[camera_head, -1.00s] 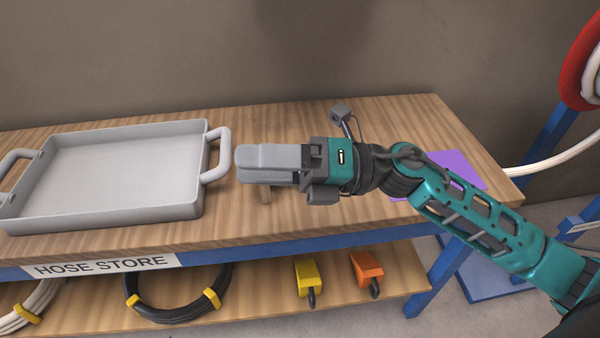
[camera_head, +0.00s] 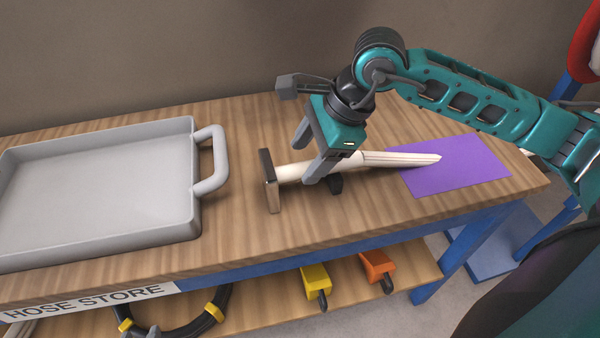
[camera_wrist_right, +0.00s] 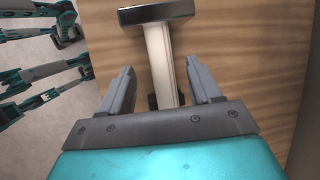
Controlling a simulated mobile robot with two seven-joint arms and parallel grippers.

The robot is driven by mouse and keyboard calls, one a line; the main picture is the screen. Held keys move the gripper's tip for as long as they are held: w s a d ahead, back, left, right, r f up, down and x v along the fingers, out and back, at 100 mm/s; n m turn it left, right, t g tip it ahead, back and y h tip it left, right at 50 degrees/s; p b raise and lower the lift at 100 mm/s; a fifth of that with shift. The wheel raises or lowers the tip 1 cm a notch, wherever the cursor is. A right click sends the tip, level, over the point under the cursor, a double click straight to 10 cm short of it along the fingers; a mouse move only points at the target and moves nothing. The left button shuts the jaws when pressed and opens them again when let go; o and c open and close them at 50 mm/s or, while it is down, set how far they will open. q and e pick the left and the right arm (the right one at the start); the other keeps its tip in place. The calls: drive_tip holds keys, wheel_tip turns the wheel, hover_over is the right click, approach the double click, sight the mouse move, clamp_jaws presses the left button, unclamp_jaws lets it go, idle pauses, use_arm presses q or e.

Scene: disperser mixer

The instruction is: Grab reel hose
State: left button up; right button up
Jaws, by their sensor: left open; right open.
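My right gripper (camera_head: 308,160) is open over this white piece, near the crosspiece. In the right wrist view, its fingers (camera_wrist_right: 160,88) stand on either side of the white stem (camera_wrist_right: 161,62), with gaps visible; the crosspiece (camera_wrist_right: 156,13) lies beyond them.
A grey tray (camera_head: 100,190) with side handles takes up the table's left. Below, a shelf holds a coiled black hose (camera_head: 205,322), a yellow item (camera_head: 315,280) and an orange item (camera_head: 377,266). A red reel (camera_head: 585,45) stands at the right edge.

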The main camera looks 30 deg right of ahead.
sight(298, 166)
drive_tip(key=x, duration=0.5)
drive_tip(key=shift+w+a+f, duration=0.15)
drive_tip(key=shift+w+f, duration=0.05)
drive_tip(key=shift+f, duration=0.1)
drive_tip(key=shift+c, duration=0.2)
clamp_jaws()
